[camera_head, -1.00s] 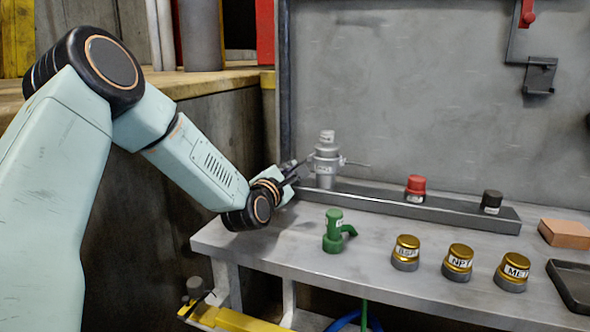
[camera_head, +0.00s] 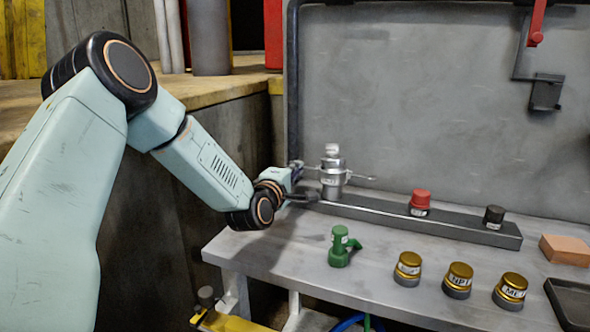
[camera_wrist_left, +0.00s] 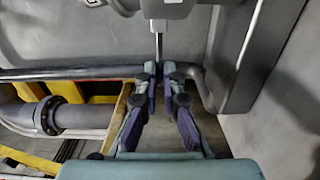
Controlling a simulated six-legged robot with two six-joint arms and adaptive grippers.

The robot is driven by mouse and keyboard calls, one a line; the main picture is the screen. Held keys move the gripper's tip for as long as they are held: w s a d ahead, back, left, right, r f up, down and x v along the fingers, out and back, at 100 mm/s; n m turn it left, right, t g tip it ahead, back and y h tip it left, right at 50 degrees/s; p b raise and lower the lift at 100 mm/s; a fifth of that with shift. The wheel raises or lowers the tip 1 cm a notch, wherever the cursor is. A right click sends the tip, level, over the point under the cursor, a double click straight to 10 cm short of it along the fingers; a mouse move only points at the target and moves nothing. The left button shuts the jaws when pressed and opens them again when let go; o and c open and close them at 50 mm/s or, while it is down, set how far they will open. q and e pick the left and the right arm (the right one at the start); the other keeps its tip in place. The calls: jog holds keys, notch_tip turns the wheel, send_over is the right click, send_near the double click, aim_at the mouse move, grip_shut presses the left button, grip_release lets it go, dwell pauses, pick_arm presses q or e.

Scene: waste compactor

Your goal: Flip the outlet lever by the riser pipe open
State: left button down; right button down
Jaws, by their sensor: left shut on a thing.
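A silver valve-like fitting (camera_head: 333,182) with a pale label stands upright at the left end of the dark rail. My left gripper (camera_head: 302,182) is at the fitting's left side. In the left wrist view the grey fitting body (camera_wrist_left: 165,8) is at the top, and a thin metal lever rod (camera_wrist_left: 159,45) runs down from it between my fingertips (camera_wrist_left: 160,75), which are shut on it. A dark pipe (camera_head: 292,100) rises along the panel's left edge; I cannot tell if it is the riser. My right gripper is out of view.
A grey panel (camera_head: 430,100) closes the back.

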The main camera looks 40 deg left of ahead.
pick_arm(q)
jog(key=shift+r, duration=0.15)
jog(key=c, duration=1.8)
grip_release()
jog(key=shift+v, duration=3.65)
jog(key=shift+d, duration=0.1)
